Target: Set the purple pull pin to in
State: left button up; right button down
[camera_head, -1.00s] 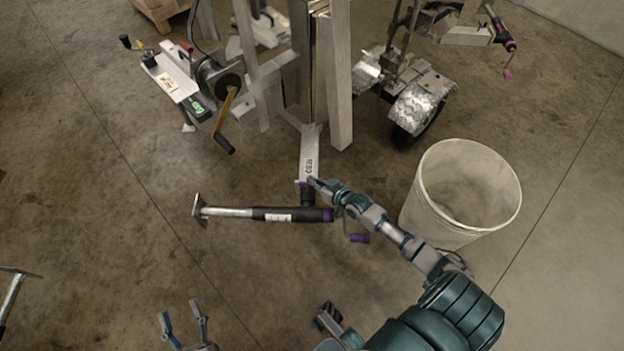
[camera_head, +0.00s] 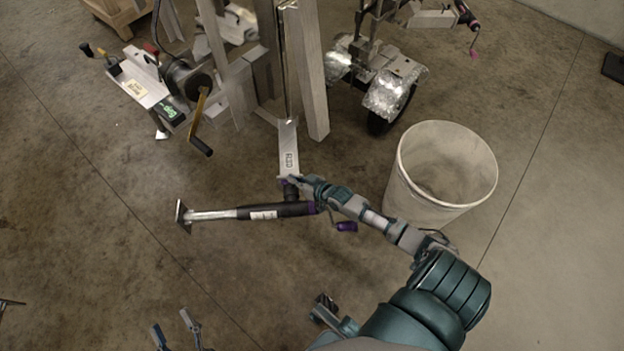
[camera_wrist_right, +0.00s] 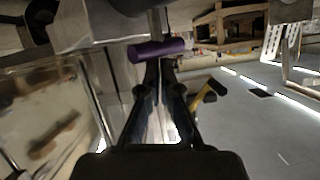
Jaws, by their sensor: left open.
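The purple pull pin (camera_wrist_right: 158,50) shows in the right wrist view as a short purple cylinder lying crosswise at my fingertips. In the head view only a small purple bit of it (camera_head: 283,181) shows, at the end of the metal trailer tongue, beside my right gripper (camera_head: 298,183). My right gripper (camera_wrist_right: 160,68) has its fingers close together, with the tips against or just short of the purple handle; I cannot tell whether they touch. No part of the handle shows between the fingers. My left gripper (camera_head: 176,330) is open and empty at the bottom of the head view.
A jack (camera_head: 270,211) with a purple collar lies sideways below the tongue (camera_head: 288,150), and its purple crank handle (camera_head: 347,227) sits under my right forearm. A white bin (camera_head: 440,175) stands right of that arm. Floor left of the jack is clear.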

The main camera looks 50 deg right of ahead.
jog(key=r+p, duration=0.1)
jog(key=r, duration=0.1)
jog(key=w+r+p, duration=0.1)
jog(key=r, duration=0.1)
pick_arm(q)
jog(key=s+a+f+g+y+p, duration=0.1)
jog(key=s+f+g, duration=0.1)
jog(key=f+g, duration=0.3)
jog(key=s+a+f+g+y+p, duration=0.1)
jog(key=s+f+g+y+p, duration=0.1)
jog(key=f+g, duration=0.4)
notch_tip(320, 180, down, 2)
jog(key=shift+s+a, duration=0.35)
jog(key=shift+s, duration=0.25)
pick_arm(e)
jog(key=v, duration=1)
jog(key=shift+s+f, duration=0.15)
jog(key=shift+f, duration=0.25)
jog(key=shift+d, duration=0.15)
